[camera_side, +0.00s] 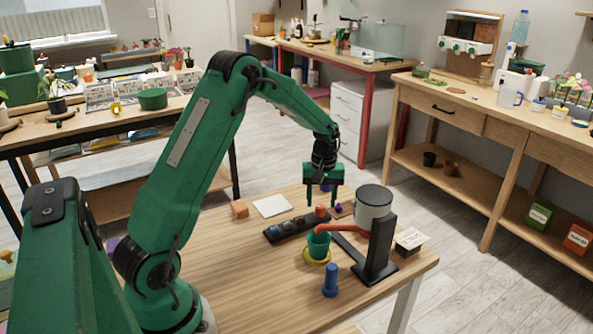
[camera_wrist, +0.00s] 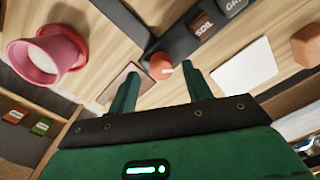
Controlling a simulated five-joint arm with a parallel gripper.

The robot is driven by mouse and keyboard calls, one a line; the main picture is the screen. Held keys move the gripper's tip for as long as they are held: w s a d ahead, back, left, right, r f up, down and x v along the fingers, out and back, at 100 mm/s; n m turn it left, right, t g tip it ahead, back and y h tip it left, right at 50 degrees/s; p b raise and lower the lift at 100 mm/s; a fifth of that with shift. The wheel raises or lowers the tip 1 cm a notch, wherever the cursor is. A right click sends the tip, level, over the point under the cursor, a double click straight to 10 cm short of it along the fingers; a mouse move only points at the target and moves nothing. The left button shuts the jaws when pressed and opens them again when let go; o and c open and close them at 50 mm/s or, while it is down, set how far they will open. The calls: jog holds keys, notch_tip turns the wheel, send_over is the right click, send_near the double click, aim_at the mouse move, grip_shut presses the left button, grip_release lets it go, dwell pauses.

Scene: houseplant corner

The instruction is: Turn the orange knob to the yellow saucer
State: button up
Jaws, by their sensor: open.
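The orange knob (camera_side: 320,211) stands at the right end of a long black base (camera_side: 291,231) in the side view. The wrist view shows the knob (camera_wrist: 159,66) from above, beyond and between my fingertips. Which way it points is too small to tell. The yellow saucer (camera_side: 305,257) lies on the table in front of the base, with a green pot (camera_side: 319,246) on it, under an orange spout (camera_side: 341,229). My gripper (camera_side: 323,201) hangs just above the knob; its fingers also show in the wrist view (camera_wrist: 160,71), apart and with nothing between them.
A blue bottle (camera_side: 330,281) stands at the front. A white sheet (camera_side: 272,206) and wooden cube (camera_side: 239,209) lie left. The wrist view has a pink pot (camera_wrist: 66,50). The table's front left is clear.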

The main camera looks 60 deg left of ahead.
aim_at(322, 206)
jog(key=shift+w+r, duration=0.1)
jog(key=shift+r, duration=2.85)
jog(key=shift+d+r, duration=0.3)
jog(key=shift+r, duration=0.15)
jog(key=s+d+r+m+t, duration=0.3)
jog(key=s+d+r+m, duration=0.2)
jog(key=s+d+r, duration=0.6)
jog(key=s+d+r+m+t, duration=0.1)
jog(key=s+d+m, duration=0.1)
jog(key=s, duration=0.4)
jog(key=s+d+r+m+t, duration=0.1)
jog(key=s+d+m+t, duration=0.1)
jog(key=s, duration=0.5)
jog(key=d+m, duration=0.1)
jog(key=m, duration=0.1)
jog(key=shift+s+d+m, duration=0.2)
jog(key=shift+d+m, duration=0.15)
jog(key=shift+m, duration=0.05)
